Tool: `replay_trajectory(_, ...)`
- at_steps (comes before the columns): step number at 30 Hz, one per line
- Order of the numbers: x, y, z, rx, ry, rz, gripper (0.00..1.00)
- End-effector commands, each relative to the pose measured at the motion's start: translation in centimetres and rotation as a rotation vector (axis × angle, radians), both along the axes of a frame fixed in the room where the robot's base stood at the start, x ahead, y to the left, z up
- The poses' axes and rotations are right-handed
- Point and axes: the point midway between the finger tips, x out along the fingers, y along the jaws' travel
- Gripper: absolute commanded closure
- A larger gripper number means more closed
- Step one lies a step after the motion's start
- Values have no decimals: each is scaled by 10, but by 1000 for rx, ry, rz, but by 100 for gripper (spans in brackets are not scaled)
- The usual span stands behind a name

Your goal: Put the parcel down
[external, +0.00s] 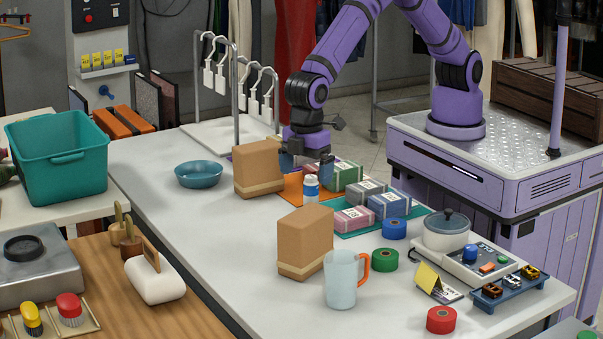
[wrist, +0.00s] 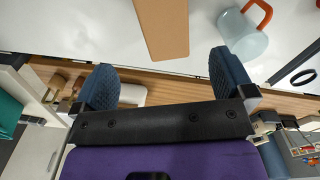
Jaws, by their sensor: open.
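Two tan cardboard parcels stand on the white counter in the external view. One parcel (external: 258,168) is at the back, just left of my gripper (external: 307,166); the other parcel (external: 304,243) is nearer the camera, beside the mug. In the wrist view a tan parcel (wrist: 163,25) shows at the top edge, cut off, beyond the fingertips. My gripper (wrist: 165,70) is open, with nothing visible between its two blue fingers. In the external view it is low over the counter; I cannot tell whether it touches the back parcel.
A clear mug (external: 341,279) with an orange handle stands right of the front parcel. A teal bowl (external: 199,174), white bottle (external: 311,188), hanger rack (external: 235,90) and wrapped bundles (external: 353,218) surround the work area. Coloured tape rolls (external: 384,260) sit to the right. The counter's front left is clear.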

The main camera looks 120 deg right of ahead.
Motion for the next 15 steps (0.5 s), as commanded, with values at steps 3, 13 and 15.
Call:
replay_trajectory(3,-12,-19,44,9,-30,-23,0)
replay_trajectory(13,-82,-83,169,34,-119,-101,0)
replay_trajectory(15,-101,-96,191,39,-139,-117,0)
